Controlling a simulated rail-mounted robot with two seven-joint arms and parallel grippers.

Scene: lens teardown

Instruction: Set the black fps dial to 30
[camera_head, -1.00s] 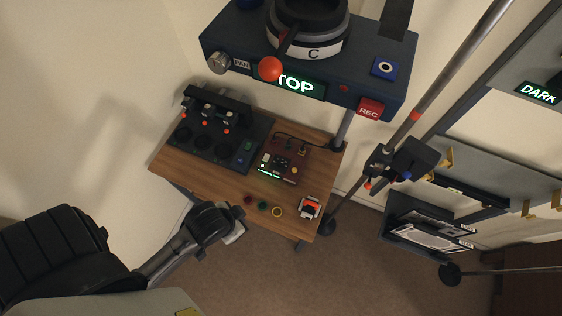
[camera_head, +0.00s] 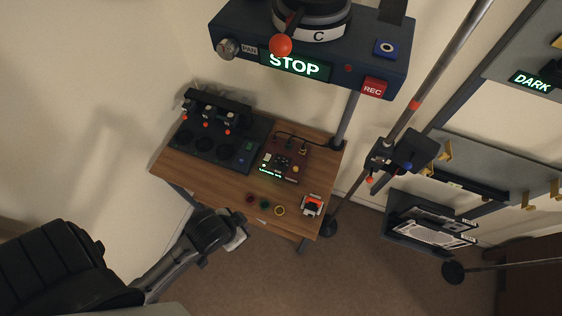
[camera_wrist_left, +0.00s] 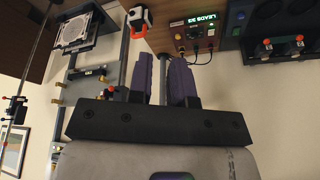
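No dial marked fps can be read in either view. A dark unit (camera_head: 330,52) at the top of the head view has a round silver knob (camera_head: 228,48), a green STOP display (camera_head: 295,65) and a red REC block (camera_head: 374,87). A dark red box (camera_head: 284,160) on the table has small black round parts, too small to identify; it also shows in the left wrist view (camera_wrist_left: 190,38). My left gripper (camera_head: 238,240) is beside the table's front edge, apart from the box. Its two purple fingers (camera_wrist_left: 163,62) stand apart with nothing between them. My right gripper is out of view.
The wooden table (camera_head: 190,175) holds a black station (camera_head: 215,145), several coloured rings and an orange-white block (camera_head: 312,205). A slanted pole (camera_head: 440,85) and a rack (camera_head: 430,230) stand at right. Carpet (camera_head: 350,285) in front is clear.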

